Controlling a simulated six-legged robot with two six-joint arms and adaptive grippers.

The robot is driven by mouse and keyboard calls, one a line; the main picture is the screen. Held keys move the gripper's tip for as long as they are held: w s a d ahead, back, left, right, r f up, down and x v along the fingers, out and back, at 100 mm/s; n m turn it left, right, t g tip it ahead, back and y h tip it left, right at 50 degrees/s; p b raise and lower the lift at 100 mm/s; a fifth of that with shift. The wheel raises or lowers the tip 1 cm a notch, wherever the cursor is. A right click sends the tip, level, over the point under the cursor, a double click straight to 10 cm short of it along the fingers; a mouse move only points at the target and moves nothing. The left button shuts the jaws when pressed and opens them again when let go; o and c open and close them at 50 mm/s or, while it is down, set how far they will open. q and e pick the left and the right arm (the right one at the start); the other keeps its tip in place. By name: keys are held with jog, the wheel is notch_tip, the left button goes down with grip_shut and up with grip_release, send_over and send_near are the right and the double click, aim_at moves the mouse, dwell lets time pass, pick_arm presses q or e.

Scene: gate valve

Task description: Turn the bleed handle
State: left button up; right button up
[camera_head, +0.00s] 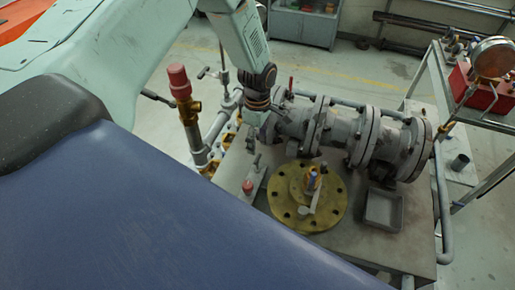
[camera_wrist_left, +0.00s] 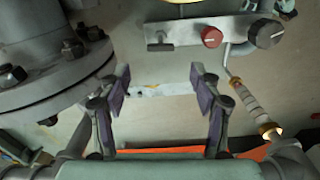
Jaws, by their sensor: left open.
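My left gripper (camera_head: 257,108) hangs over the left end of the grey flanged pipe and valve body (camera_head: 335,128). In the left wrist view, its two fingers (camera_wrist_left: 163,80) are apart with nothing gripped between them; a pale strip (camera_wrist_left: 165,89) shows beyond. A small bar holds a short grey T-shaped handle (camera_wrist_left: 158,42), a red knob (camera_wrist_left: 212,36) and a black knob (camera_wrist_left: 265,33), apart from the fingers. A brass round flange (camera_head: 290,210) carries a small valve with a grey lever (camera_head: 309,200). I cannot tell which of these is the bleed handle. My right gripper is out of view.
A tall brass valve with a red cap (camera_head: 178,82) stands left of the gripper. A large bolted flange (camera_wrist_left: 50,70) is close to the left finger in the wrist view. A square grey tray (camera_head: 384,209) and a gauge (camera_head: 492,57) are to the right.

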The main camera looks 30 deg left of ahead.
pick_arm(q)
jog(key=shift+r, duration=1.3)
jog(key=shift+f, duration=0.1)
jog(key=s+d+f+m, duration=0.5)
jog(key=s+f+m, duration=0.1)
jog(key=s, duration=0.3)
jog(key=s+d+f+m, duration=0.1)
jog(key=s+d+m, duration=0.1)
jog(key=s+m, duration=0.65)
jog(key=s+d+f+m, duration=0.1)
jog(key=s+m, duration=0.3)
jog(key=s, duration=1)
notch_tip(320, 180, down, 24)
jog(key=b, duration=2.4)
jog(key=shift+s+r+m, duration=0.2)
jog(key=shift+r+m, duration=0.05)
jog(key=shift+m, duration=0.2)
